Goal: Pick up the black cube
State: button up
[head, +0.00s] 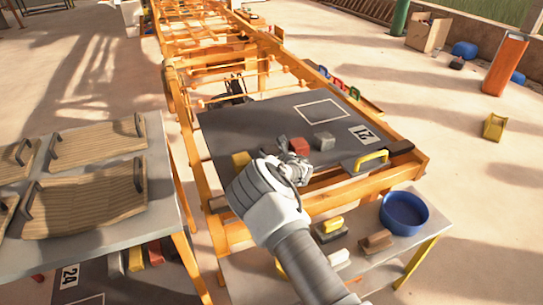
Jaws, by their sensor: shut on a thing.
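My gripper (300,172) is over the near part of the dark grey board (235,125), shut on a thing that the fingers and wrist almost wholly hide. I take it for the black cube, as no black cube shows clearly elsewhere on the board, but I cannot make out its colour. A red cube (299,146) lies just beyond the fingers. A grey cube (324,141) is to the right of the red one. A yellow block (241,160) lies left of the gripper. I cannot tell whether the held thing touches the board.
Orange rails (408,160) frame the board. A lower shelf holds a blue bowl (404,212). A table with wooden trays (95,195) is at left.

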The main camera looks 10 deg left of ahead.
grip_shut()
jog(key=shift+r, duration=0.1)
jog(key=shift+r, duration=0.1)
